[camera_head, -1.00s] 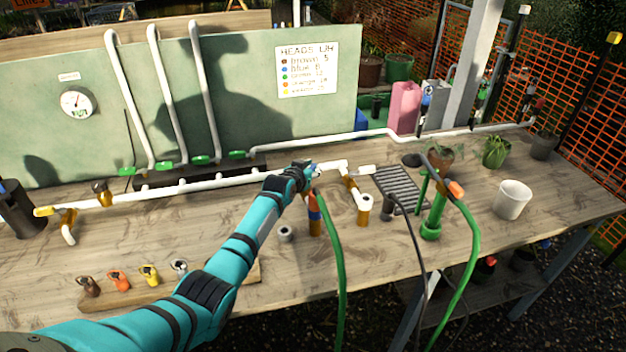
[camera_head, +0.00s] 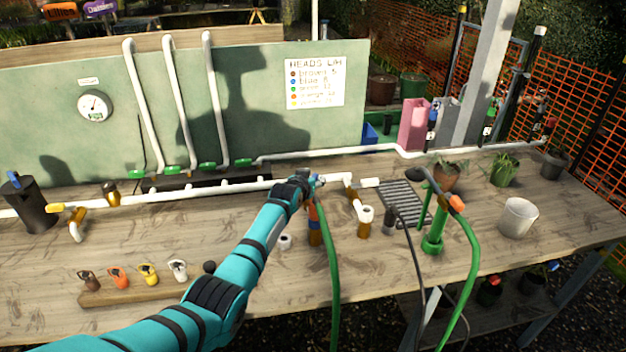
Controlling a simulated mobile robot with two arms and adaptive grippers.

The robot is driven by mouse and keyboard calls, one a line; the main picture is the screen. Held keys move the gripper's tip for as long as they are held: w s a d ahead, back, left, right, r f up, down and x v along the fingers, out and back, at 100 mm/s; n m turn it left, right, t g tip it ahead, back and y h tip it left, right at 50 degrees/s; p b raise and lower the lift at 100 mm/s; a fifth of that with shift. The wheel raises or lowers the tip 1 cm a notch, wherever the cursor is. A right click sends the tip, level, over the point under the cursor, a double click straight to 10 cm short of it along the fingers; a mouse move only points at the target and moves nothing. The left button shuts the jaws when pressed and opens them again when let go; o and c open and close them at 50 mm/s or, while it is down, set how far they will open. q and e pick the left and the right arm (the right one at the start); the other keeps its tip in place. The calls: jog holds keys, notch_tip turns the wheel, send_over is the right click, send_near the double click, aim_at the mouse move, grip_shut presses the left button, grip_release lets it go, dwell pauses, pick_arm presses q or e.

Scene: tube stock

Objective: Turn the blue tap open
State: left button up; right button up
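My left arm reaches in from the lower left over the bench. Its gripper (camera_head: 314,181) is at the white pipe near the middle of the bench, beside the pipe's right-hand end. A small bluish piece (camera_head: 320,178) shows right at the fingertips; it may be the blue tap's handle, but the gripper hides most of it. I cannot tell whether the fingers are open or shut on it. My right gripper is not in view.
A green hose (camera_head: 329,265) hangs just below the gripper. A white elbow pipe (camera_head: 353,197) and a drain grate (camera_head: 403,204) lie to its right. Coloured hose heads stand on a wooden strip (camera_head: 135,294) at front left. A white pot (camera_head: 519,217) stands at right.

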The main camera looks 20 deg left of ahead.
pick_arm(q)
jog(key=v, duration=1.2)
dwell(0.4)
